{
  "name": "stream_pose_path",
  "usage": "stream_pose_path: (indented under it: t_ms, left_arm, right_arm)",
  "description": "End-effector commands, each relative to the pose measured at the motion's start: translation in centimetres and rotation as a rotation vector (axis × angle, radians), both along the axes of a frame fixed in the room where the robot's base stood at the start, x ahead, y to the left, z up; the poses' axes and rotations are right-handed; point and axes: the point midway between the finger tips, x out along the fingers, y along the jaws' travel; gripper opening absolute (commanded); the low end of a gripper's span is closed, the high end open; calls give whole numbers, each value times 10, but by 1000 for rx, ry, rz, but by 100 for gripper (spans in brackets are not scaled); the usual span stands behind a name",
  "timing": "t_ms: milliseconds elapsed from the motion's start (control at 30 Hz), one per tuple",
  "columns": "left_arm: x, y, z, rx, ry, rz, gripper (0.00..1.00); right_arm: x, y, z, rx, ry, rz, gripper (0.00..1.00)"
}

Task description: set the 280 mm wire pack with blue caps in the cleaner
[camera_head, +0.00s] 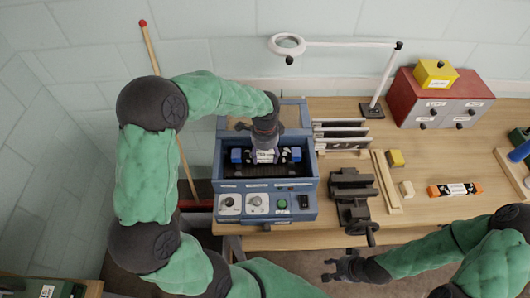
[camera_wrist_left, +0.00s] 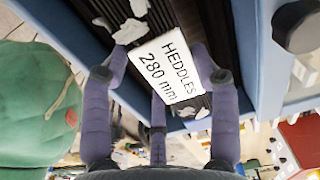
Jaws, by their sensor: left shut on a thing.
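The wire pack (camera_head: 266,157) has a blue cap at each end and a white label; in the left wrist view the label (camera_wrist_left: 168,68) reads "HEDDLES 280 mm". My left gripper (camera_head: 265,147) comes from above and is shut on the pack's middle; its purple fingers (camera_wrist_left: 160,85) straddle the label. The pack lies crosswise within the opening of the blue cleaner (camera_head: 268,189), over its dark inside. I cannot tell whether it touches the bottom. My right gripper (camera_head: 328,270) is empty, its fingers apart, in front of the bench edge.
The cleaner's front has knobs and a green button (camera_head: 282,204). To its right are a slotted rack (camera_head: 340,135), a dark vise (camera_head: 351,195) and a red drawer box (camera_head: 440,103). A lamp (camera_head: 288,45) reaches overhead. A red-tipped stick (camera_head: 165,95) leans behind my left arm.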

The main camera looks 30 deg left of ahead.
Motion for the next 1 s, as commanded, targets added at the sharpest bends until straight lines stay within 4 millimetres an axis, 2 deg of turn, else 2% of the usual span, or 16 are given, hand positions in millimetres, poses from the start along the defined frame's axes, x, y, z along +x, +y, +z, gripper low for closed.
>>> stream_pose_path:
  t_ms: [700, 1000]
  left_arm:
    - [0, 0, -50, 1, -1, 0, 9]
    - [0, 1, -61, 1, -1, 0, 9]
  right_arm:
    - [0, 0, -33, 0, 0, 0, 40]
    - [0, 0, -40, 0, 0, 0, 40]
